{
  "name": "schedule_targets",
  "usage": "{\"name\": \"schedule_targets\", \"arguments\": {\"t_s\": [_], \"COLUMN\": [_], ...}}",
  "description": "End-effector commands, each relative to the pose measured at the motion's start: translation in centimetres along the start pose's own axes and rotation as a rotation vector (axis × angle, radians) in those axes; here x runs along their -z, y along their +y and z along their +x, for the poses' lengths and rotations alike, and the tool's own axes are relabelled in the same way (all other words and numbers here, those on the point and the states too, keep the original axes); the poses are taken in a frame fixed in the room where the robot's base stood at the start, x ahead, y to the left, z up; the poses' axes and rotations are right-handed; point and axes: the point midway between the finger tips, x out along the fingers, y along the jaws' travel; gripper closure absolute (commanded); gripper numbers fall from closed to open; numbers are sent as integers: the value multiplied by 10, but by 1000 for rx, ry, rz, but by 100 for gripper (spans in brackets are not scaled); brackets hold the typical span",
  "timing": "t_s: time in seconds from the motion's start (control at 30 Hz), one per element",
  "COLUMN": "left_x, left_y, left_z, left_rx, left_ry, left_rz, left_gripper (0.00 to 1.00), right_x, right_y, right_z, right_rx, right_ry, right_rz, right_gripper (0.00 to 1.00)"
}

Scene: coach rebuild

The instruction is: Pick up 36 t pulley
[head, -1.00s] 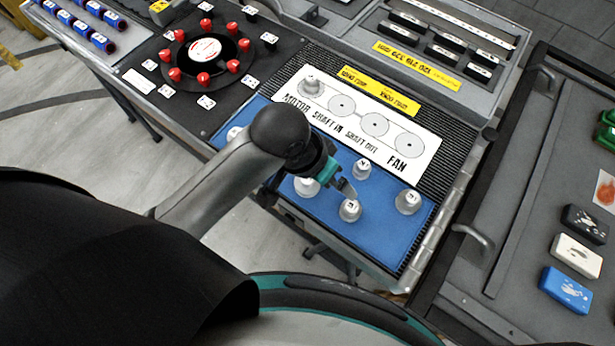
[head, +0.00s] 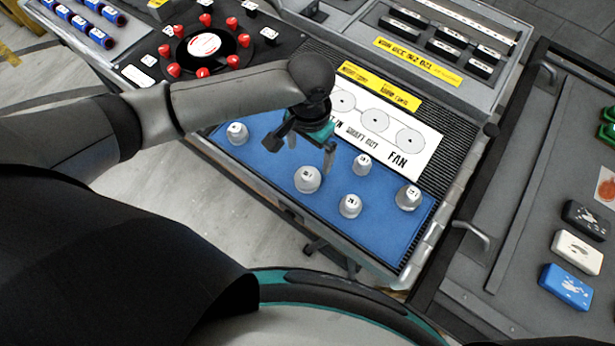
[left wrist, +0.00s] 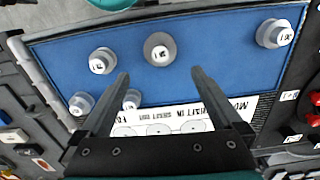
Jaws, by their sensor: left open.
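Several light grey pulleys with small white labels stand on a blue mat (head: 265,160). The largest-looking pulley (head: 308,179) is just below my left gripper (head: 327,160); others are the left pulley (head: 237,133), front pulley (head: 350,206), rear pulley (head: 362,164) and right pulley (head: 408,197). The labels are too small to tell surely which is 36 t. My left gripper is open and empty above the mat. In the left wrist view, the largest-looking pulley (left wrist: 160,48) lies beyond and between the open fingers, apart from them. My right gripper is not in view.
A white card (head: 425,150) with printed circles lies behind the mat, partly hidden by my left arm. A black dial with red knobs (head: 205,50) is at the back left. A grey bench (head: 520,200) with coloured boxes stands at the right.

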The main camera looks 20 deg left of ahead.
Motion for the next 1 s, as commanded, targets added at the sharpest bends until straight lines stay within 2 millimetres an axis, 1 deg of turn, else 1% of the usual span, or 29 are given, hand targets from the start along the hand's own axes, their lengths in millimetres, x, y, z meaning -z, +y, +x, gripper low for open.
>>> {"name": "schedule_targets", "arguments": {"t_s": [0.03, 0.2, 0.3, 0.47, 0.7, 0.8, 1.0], "left_x": [-1, 0, 0, -1, -4, -4, -4], "left_y": [0, 0, 0, 0, 0, 0, 0], "left_z": [14, 44, 54, 63, 98, 107, 110], "left_rx": [1, 1, 0, 0, 0, 0, 0], "left_ry": [-3, 0, 1, 1, 1, 1, 3], "left_rz": [0, 1, 1, 2, 1, 3, 3], "left_gripper": [0, 0, 0, 0, 0, 0, 0], "right_x": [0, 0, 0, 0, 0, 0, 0], "right_y": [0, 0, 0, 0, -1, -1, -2], "right_z": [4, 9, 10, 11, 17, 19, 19], "right_rx": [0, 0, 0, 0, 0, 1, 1], "right_ry": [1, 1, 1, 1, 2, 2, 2], "right_rz": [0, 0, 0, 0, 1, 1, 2], "right_gripper": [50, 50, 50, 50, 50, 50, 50]}}
